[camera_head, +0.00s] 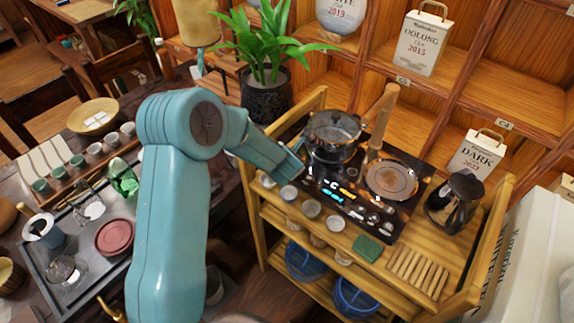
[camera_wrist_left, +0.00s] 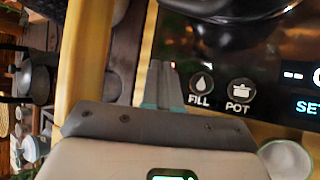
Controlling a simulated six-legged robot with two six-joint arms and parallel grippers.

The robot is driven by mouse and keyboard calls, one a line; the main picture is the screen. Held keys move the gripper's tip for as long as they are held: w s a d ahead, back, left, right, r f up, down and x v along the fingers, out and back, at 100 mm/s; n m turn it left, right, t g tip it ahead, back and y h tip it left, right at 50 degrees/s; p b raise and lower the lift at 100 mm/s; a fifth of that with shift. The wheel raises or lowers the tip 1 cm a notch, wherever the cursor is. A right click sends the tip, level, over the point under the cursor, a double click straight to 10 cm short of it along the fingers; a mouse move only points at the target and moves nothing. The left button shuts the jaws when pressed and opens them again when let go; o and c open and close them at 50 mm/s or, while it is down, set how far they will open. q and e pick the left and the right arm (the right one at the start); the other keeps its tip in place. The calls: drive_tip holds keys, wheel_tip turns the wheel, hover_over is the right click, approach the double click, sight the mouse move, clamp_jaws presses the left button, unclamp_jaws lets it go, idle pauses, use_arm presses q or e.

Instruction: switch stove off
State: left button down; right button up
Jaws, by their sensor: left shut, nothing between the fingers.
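The stove is a black glass panel (camera_head: 408,213) on a wooden cart, with a blue-lit display and touch icons along its front. A glass pot (camera_head: 333,135) stands on its left part; a round plate (camera_head: 390,180) is on its right part. My left gripper (camera_head: 298,166) is at the stove's left edge, beside the pot. In the left wrist view its shut fingertips (camera_wrist_left: 162,82) appear beside the FILL icon (camera_wrist_left: 201,84), left of the POT icon (camera_wrist_left: 240,88). Nothing is between the fingers. I cannot tell whether they touch the glass. My right gripper is not in view.
Several small cups (camera_head: 311,208) line the cart in front of the stove. A green cloth (camera_head: 367,248) and a slatted wooden rack (camera_head: 418,272) lie to their right. A black kettle (camera_head: 458,199) stands right of the stove. A potted plant (camera_head: 266,95) is behind my arm.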

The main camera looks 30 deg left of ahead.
use_arm(q)
drive_tip(key=shift+f+b, duration=0.3)
drive_tip(key=shift+b, duration=0.05)
idle(0.7)
drive_tip(key=shift+r, duration=0.1)
drive_tip(key=shift+r+p, duration=0.45)
drive_tip(key=shift+r, duration=0.2)
wheel_tip(320, 180, up, 5)
drive_tip(key=p, duration=0.4)
idle(0.3)
idle(0.7)
